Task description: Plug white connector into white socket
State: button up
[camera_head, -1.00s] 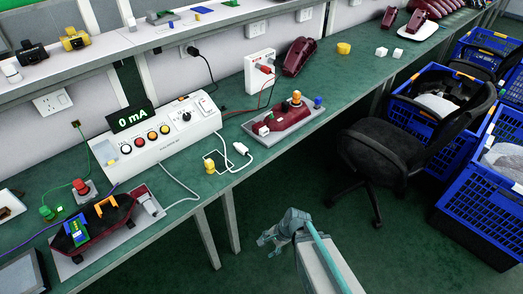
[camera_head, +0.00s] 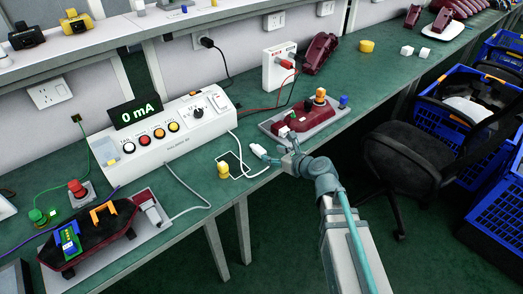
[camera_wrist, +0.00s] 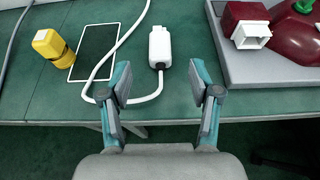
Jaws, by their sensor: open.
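The white connector (camera_wrist: 159,46) lies on the green bench with its white cable trailing left; it also shows in the head view (camera_head: 259,150). My gripper (camera_wrist: 161,84) is open and empty, its two fingers apart on either side below the connector in the wrist view. The connector is ahead of the fingertips, not between them. In the head view my gripper (camera_head: 289,148) is at the bench's front edge, right of the connector.
The lamp stands on a grey plate (camera_wrist: 262,71) right of the connector. A yellow part (camera_wrist: 49,44) and a dark rectangle (camera_wrist: 94,52) lie left. The control box (camera_head: 163,139) stands behind. A black chair (camera_head: 405,155) is off the bench to the right.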

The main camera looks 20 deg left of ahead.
aim_at(258, 148)
jog(key=x, duration=1)
jog(key=shift+d, duration=0.1)
grip_shut()
jog(key=shift+r, duration=0.15)
